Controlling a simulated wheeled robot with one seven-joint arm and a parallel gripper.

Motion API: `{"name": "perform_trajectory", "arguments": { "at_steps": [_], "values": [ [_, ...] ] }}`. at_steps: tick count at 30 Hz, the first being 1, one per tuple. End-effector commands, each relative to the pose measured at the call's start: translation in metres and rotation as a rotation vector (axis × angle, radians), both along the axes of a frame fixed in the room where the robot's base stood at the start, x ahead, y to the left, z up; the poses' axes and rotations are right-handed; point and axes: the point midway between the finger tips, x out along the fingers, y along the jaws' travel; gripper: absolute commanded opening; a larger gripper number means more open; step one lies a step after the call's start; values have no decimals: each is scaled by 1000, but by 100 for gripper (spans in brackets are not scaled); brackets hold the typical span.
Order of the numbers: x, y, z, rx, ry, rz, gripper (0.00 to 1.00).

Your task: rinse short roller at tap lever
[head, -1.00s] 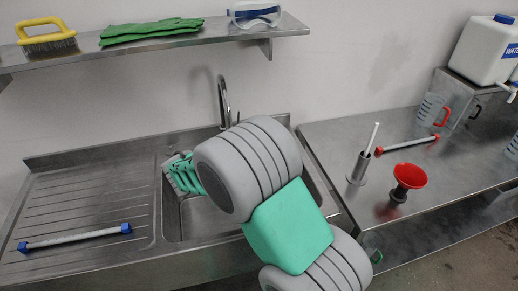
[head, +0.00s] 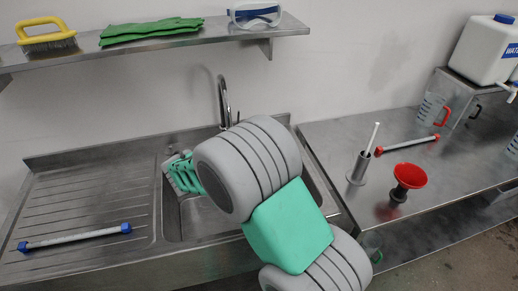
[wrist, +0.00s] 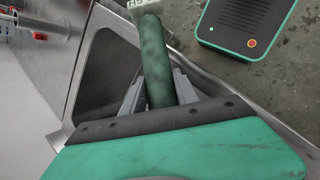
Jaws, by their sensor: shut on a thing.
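My gripper (wrist: 158,82) is shut on a dark green, mottled roller (wrist: 154,50) in the wrist view. The roller lies between the two grey fingers and sticks out beyond them, with a pale piece at its far end. The sink basin (wrist: 105,72) shows just left of it. In the head view my arm covers the gripper and the roller. The curved metal tap (head: 223,100) stands at the back of the sink (head: 185,225). A thin upright piece beside the spout may be its lever; it is partly hidden by my arm.
A blue-ended bar (head: 75,238) lies on the drainboard. A teal ribbed thing (head: 184,173) is at the basin's left side. A shelf (head: 180,46) runs above the drainboard.

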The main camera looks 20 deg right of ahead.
Motion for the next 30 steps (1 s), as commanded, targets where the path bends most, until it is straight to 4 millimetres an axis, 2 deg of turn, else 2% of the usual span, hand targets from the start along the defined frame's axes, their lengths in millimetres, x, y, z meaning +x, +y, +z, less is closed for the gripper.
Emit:
{"name": "perform_trajectory", "arguments": {
  "at_steps": [7,21,30],
  "values": [
    [-3,-2,5,0,-3,-1,0],
    [-38,-24,37,0,-4,-1,0],
    [-42,-26,41,0,-2,0,0]
  ]
}}
